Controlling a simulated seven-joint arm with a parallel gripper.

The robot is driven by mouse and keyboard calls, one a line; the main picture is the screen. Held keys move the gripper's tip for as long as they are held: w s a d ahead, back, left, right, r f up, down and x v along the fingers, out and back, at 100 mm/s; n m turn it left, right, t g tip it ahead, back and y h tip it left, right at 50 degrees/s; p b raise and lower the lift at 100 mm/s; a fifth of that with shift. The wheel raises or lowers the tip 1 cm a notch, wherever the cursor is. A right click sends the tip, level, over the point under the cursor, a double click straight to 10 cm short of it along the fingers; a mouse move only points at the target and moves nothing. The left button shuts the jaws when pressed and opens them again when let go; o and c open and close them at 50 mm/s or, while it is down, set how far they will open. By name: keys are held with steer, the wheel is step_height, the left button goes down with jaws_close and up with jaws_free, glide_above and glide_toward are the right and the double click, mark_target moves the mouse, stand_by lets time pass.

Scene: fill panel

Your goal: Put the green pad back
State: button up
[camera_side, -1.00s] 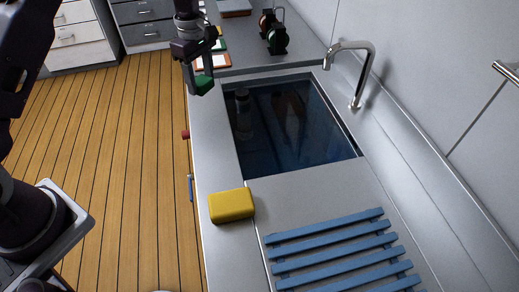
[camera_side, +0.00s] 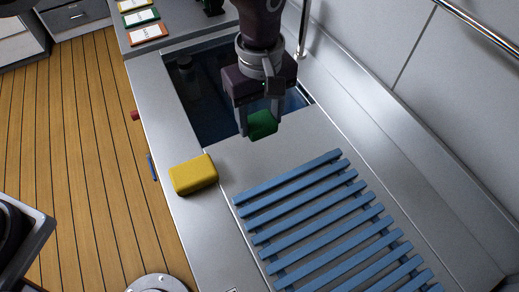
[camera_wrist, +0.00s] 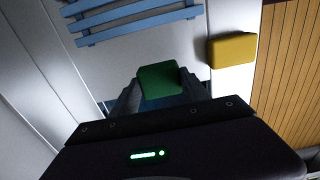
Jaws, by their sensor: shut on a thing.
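The green pad (camera_side: 262,124) is a small dark green block. My gripper (camera_side: 260,122) is shut on it and holds it above the counter, near the sink's front right edge. In the wrist view the green pad (camera_wrist: 158,80) sits between my two fingers (camera_wrist: 160,92). A yellow pad (camera_side: 193,175) lies on the counter to the left of the held pad; it also shows in the wrist view (camera_wrist: 232,50). Labelled cards stand out at the back left: one with an orange-red border (camera_side: 148,34) and one with a green border (camera_side: 141,18).
A blue slatted rack (camera_side: 318,218) lies on the steel counter (camera_side: 190,235) at the front right. The sink (camera_side: 205,95) lies behind my gripper, with the tap (camera_side: 303,30) beyond. A wall rail (camera_side: 480,30) runs at the upper right.

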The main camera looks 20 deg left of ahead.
mark_target(260, 154)
step_height(260, 154, down, 9)
steer(key=shift+f, duration=0.1)
steer(key=o, duration=1.3)
steer(key=shift+f, duration=0.15)
